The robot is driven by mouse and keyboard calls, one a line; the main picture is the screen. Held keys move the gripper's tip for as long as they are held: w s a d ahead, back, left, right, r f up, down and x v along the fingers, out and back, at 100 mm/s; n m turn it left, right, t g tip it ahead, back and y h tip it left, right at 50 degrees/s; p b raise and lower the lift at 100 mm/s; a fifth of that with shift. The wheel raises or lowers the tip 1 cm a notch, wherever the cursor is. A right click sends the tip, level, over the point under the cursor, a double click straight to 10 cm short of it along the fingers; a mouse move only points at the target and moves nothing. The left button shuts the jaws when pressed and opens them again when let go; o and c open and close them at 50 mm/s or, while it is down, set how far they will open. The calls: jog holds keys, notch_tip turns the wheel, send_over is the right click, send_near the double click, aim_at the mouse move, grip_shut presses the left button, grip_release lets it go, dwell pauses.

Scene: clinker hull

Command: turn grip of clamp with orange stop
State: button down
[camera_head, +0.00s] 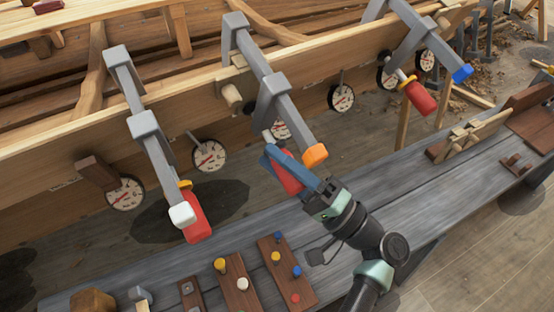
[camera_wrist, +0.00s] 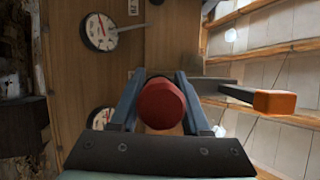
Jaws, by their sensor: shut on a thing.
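The clamp with the orange stop (camera_head: 315,154) is the middle one of three grey bar clamps on the hull's edge in the head view. Its red grip (camera_head: 288,174) is partly hidden by my gripper (camera_head: 289,168). In the wrist view the grip's round red end (camera_wrist: 160,103) sits between the two blue fingers of my gripper (camera_wrist: 158,92). The fingers are shut on the grip, one on each side. The orange stop also shows in the wrist view (camera_wrist: 274,102), to the right of the grip and apart from my fingers.
A clamp with a white stop (camera_head: 182,215) hangs at left and one with a blue stop (camera_head: 462,73) at right. Round dials (camera_head: 209,156) hang along the hull plank. Below my arm, a grey bench (camera_head: 400,215) carries pegged wooden boards (camera_head: 285,272) and tools.

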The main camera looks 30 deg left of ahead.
jog(key=shift+c, duration=1.9)
grip_release()
jog(key=b+v, duration=0.1)
jog(key=v, duration=1.2)
